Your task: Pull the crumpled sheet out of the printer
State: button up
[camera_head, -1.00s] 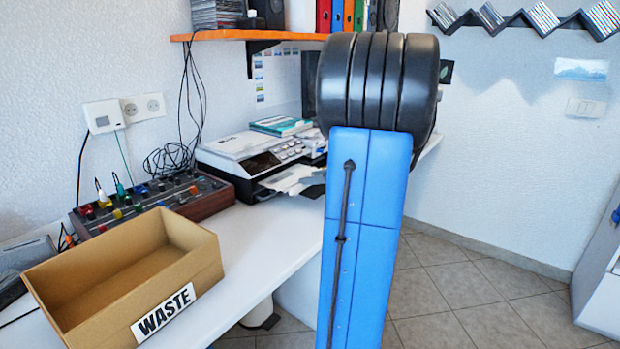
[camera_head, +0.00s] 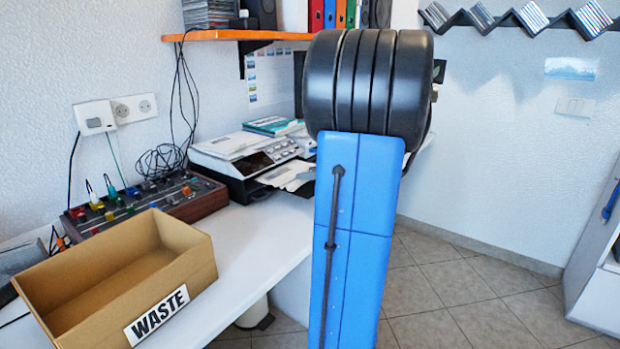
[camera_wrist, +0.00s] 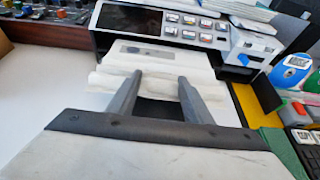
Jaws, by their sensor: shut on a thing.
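The printer (camera_head: 240,152) stands on the white desk, white on top with a dark front; its button panel (camera_wrist: 175,27) shows in the wrist view. The crumpled white sheet (camera_head: 287,174) sticks out of the printer's front. In the wrist view the sheet (camera_wrist: 152,60) lies in wavy folds below the panel. My gripper (camera_wrist: 160,80) is shut on the sheet, with its two grey fingers apart on either side of the folds. How far the sheet reaches inside the printer is hidden. In the head view my arm hides the gripper.
An open cardboard box (camera_head: 196,262) labelled WASTE stands at the desk's front left. A mixer with coloured knobs (camera_head: 150,200) sits left of the printer. An orange shelf (camera_head: 235,36) hangs above. The desk between box and printer is clear.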

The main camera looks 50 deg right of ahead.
jog(key=shift+s+r, duration=0.25)
jog(key=shift+r, duration=0.6)
jog(key=shift+s+r, duration=0.2)
jog(key=shift+r, duration=0.6)
jog(key=shift+s+r, duration=0.25)
jog(key=shift+r, duration=0.6)
